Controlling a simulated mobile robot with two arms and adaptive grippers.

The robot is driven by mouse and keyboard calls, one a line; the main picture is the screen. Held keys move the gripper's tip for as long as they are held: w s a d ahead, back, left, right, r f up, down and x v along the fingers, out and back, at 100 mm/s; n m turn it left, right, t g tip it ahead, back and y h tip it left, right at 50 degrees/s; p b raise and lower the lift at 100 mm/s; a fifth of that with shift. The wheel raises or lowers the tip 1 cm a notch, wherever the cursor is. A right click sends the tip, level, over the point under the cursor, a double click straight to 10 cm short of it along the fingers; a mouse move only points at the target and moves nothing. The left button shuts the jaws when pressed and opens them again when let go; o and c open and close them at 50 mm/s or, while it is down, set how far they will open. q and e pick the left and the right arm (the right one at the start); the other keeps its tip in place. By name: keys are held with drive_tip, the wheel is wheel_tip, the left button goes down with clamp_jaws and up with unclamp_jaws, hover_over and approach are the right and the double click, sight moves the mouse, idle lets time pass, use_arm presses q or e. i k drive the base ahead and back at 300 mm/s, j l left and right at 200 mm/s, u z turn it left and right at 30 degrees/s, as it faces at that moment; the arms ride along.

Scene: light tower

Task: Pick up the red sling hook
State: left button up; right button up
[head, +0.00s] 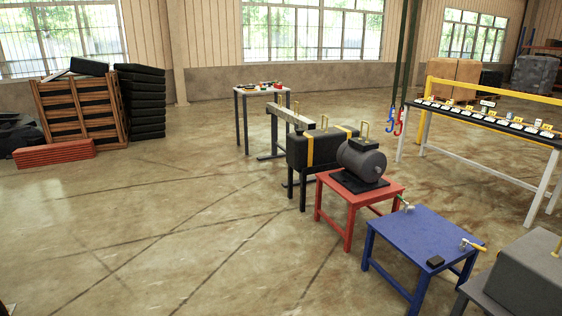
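The red sling hook (399,122) hangs at the end of a dark sling strap (405,60) that comes down from above the picture. It is in the middle right of the head view, some way off across the floor. A blue hook (389,120) hangs close beside it on the left, on its own strap. The hooks are small at this distance, so their exact shape is hard to make out. Neither of my grippers shows in this view.
A red table (335,226) with a dark motor-like cylinder (361,160), a blue table (430,240) with small tools, and a black block on a stand (322,148) stand between me and the hooks. A long display table (490,122) is right of them.

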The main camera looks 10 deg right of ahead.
sight(402, 111)
drive_tip(key=i+u, duration=0.1)
drive_tip(key=i, duration=0.7)
drive_tip(key=i+u, duration=0.15)
drive_tip(key=i, duration=0.65)
drive_tip(key=i+l+u, duration=0.1)
drive_tip(key=i, duration=0.65)
drive_tip(key=i+z, duration=0.2)
drive_tip(key=i, duration=0.35)
drive_tip(key=i+z, duration=0.25)
drive_tip(key=i, duration=0.25)
drive_tip(key=i+z, duration=0.2)
drive_tip(key=i, duration=0.35)
drive_tip(key=i+j+z, duration=0.25)
drive_tip(key=i, duration=0.25)
